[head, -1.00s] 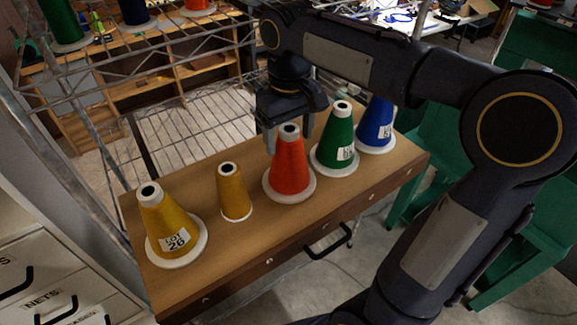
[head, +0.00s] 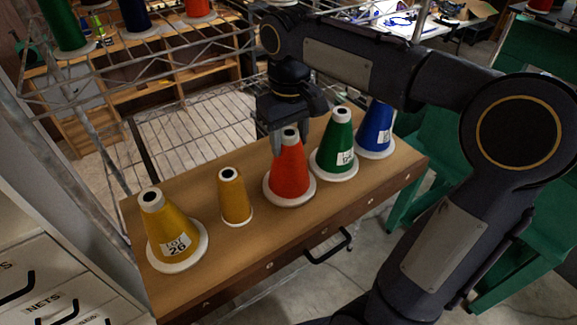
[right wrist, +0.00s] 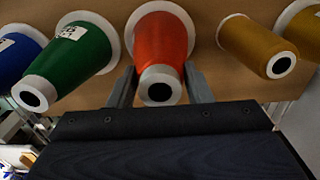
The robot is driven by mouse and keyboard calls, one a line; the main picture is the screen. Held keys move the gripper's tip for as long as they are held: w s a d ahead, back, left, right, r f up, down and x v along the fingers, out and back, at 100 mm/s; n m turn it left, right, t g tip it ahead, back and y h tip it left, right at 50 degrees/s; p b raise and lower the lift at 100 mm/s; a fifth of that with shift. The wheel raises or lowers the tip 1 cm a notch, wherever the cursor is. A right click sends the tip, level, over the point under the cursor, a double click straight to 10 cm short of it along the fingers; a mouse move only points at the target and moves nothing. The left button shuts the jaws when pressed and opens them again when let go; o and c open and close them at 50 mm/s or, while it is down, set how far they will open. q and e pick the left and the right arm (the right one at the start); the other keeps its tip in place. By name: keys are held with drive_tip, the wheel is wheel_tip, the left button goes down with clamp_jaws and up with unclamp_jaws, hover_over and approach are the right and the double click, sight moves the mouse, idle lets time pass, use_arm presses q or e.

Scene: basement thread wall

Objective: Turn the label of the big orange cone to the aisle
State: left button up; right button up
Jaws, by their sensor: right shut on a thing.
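The big orange cone (head: 289,174) stands upright on its white base on the wooden table, between the small yellow cone and the green cone. No label shows on the side of it facing the head camera. My right gripper (head: 289,143) comes down from above with its fingers on either side of the cone's top and is shut on it. In the right wrist view the orange cone (right wrist: 161,45) has its pale tip between the two fingers (right wrist: 160,88). No label shows on it there either. My left gripper is not in view.
A big yellow cone (head: 160,222) with a LOT 26 label and a small yellow cone (head: 234,196) stand to the left. A labelled green cone (head: 337,146) stands close on the right, then a blue cone (head: 376,132). A wire rack (head: 190,125) is behind.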

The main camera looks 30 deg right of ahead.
drive_tip(key=m+p, duration=0.1)
drive_tip(key=m, duration=0.4)
drive_tip(key=shift+r, duration=0.15)
drive_tip(key=m+p, duration=0.1)
drive_tip(key=m, duration=0.4)
drive_tip(key=m+p, duration=0.1)
drive_tip(key=m, duration=0.6)
drive_tip(key=shift+m, duration=0.8)
drive_tip(key=shift+f, duration=0.35)
